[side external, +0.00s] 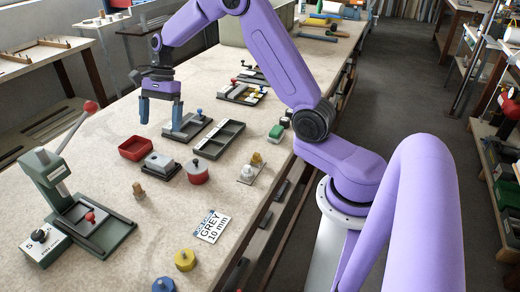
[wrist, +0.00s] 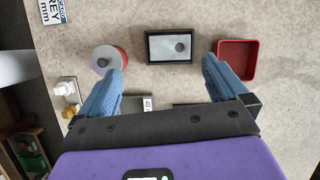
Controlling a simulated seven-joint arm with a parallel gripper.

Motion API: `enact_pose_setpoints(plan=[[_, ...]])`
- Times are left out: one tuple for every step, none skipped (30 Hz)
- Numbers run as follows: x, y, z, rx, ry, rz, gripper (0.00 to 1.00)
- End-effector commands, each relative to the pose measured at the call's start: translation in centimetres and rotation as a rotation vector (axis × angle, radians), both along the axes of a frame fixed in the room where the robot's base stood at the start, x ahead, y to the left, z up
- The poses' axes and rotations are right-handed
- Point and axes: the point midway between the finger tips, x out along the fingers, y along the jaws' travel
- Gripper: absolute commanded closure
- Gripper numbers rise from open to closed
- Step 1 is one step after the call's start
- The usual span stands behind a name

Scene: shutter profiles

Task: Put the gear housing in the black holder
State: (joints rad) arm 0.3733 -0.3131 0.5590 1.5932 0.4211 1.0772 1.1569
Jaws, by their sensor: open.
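My gripper (side external: 161,114) is open and empty, pointing down above the table. In the wrist view its blue fingers (wrist: 160,68) are spread wide. A light grey block with a round knob (side external: 158,160) sits within a black rim; the wrist view shows this grey block (wrist: 161,48) and the black rim (wrist: 148,60) just beyond and between the fingertips. These look like the gear housing and a black holder, but I cannot be sure of either. A dark tray with empty compartments (side external: 207,148) lies to the right; I cannot tell whether it is the holder.
An open red bin (side external: 136,148) and a red cylinder with a grey top (side external: 197,172) flank the block. A green lever press (side external: 85,215) stands at front left. A tray with a blue knob (side external: 190,128) lies behind. A "GREY 10 mm" card (side external: 211,226) lies in front.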

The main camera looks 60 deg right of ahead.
Motion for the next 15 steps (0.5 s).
enact_pose_setpoints(plan=[[-1.1,1.3,0.5,-0.012,-0.018,0.083,0.0],[-1.8,2.1,0.8,-0.02,-0.03,0.14,0.0],[-3.0,3.1,1.1,-0.031,-0.047,0.221,0.0],[-3.9,3.9,1.4,-0.039,-0.06,0.287,0.0],[-4.8,4.6,1.7,-0.047,-0.074,0.351,0.0],[-6.1,5.5,2.0,-0.056,-0.092,0.438,0.0],[-7.1,6.1,2.2,-0.064,-0.105,0.502,0.0],[-8.1,6.7,2.4,-0.069,-0.118,0.566,0.0],[-9.4,7.3,2.6,-0.077,-0.137,0.653,0.0],[-10.5,7.8,2.8,-0.083,-0.151,0.718,0.0],[-11.5,8.2,3.0,-0.088,-0.163,0.782,0.0],[-13.0,8.7,3.2,-0.095,-0.181,0.869,0.0],[-14.1,9.0,3.3,-0.099,-0.194,0.934,0.0],[-15.1,9.3,3.5,-0.103,-0.207,0.999,0.0],[-16.6,9.6,3.6,-0.109,-0.226,1.085,0.0]])
